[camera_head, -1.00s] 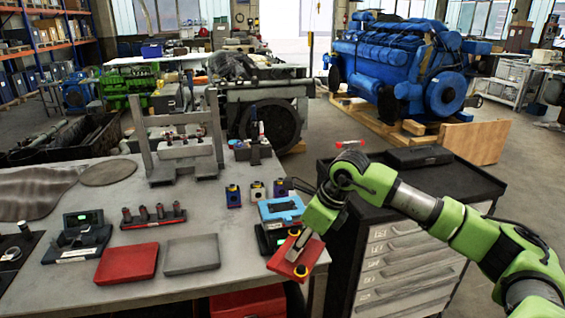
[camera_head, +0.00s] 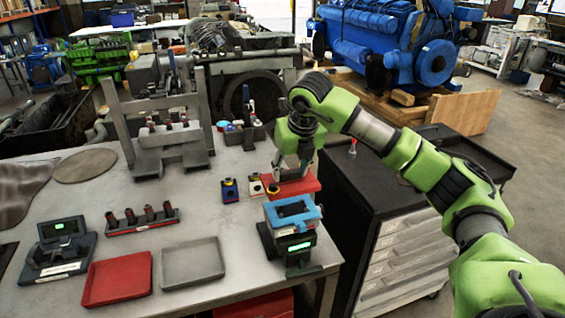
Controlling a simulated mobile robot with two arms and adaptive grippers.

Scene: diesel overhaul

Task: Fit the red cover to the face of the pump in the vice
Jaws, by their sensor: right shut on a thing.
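My right gripper (camera_head: 289,174) points down over the right part of the bench. It is shut on the red cover (camera_head: 301,187), a flat red plate, which it holds close to a row of small blocks with yellow tops. The gripper hides part of the cover. I cannot tell whether the cover touches the bench or the nearest block. No pump in a vice can be made out for certain. A grey metal fixture with uprights (camera_head: 170,147) stands at the back of the bench. My left gripper is not in view.
A light-blue frame (camera_head: 292,221) sits on a dark unit with a green display, in front of the cover. A red tray (camera_head: 118,279), a grey tray (camera_head: 192,264) and a dark rack (camera_head: 142,222) lie left. A drawer cabinet (camera_head: 411,239) stands right.

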